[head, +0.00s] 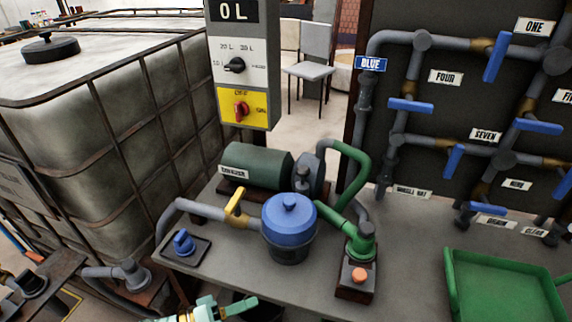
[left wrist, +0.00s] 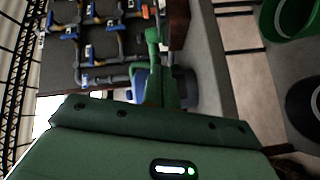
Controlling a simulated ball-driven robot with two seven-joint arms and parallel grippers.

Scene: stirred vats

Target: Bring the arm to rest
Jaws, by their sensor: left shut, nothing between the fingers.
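My left gripper (head: 238,306) shows at the bottom edge of the head view, left of centre, in pale green. Its fingers are together with nothing between them. It is in front of the near edge of the grey bench (head: 225,277), below the blue-lidded strainer pot (head: 289,222) in the picture, and holds nothing. Most of the left arm is out of the frame. In the left wrist view my own green housing fills the lower part. My right gripper is in neither view.
The bench carries a green pump motor (head: 258,166), a yellow-handled valve (head: 235,202), an orange button (head: 358,275) and a green tray (head: 505,287). A caged tank (head: 105,110) stands left. A control post (head: 242,65) and a pipe board with blue valves (head: 455,95) stand behind.

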